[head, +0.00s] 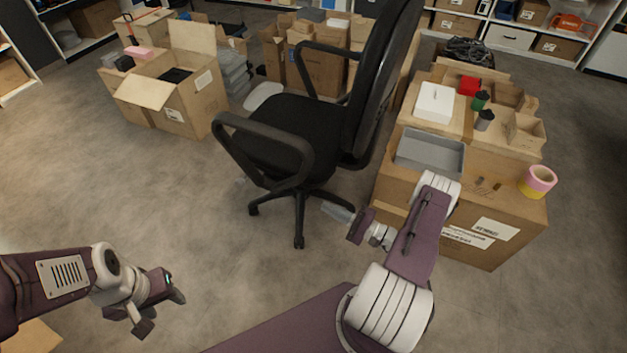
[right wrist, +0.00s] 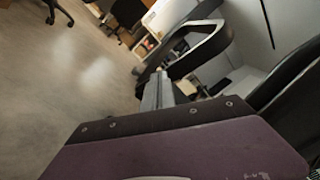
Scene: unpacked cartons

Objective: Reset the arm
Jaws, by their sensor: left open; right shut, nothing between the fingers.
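My left gripper (head: 162,314) is at the lower left in the head view, with its two fingers spread apart and nothing between them. It hangs over bare floor. My right arm reaches up past the front of the large carton on the right. My right gripper (head: 338,213) points left beside the base of the black office chair (head: 284,135); it is shut and holds nothing. In the right wrist view the gripper's grey fingers (right wrist: 158,92) lie together beyond its purple body. A black armrest loop (right wrist: 205,48) shows close behind them.
The large carton (head: 510,245) beside my right arm carries a grey tray (head: 431,152) and pink-and-yellow tape rolls (head: 538,181). An open carton (head: 178,105) stands at the back left. Shelves line the back.

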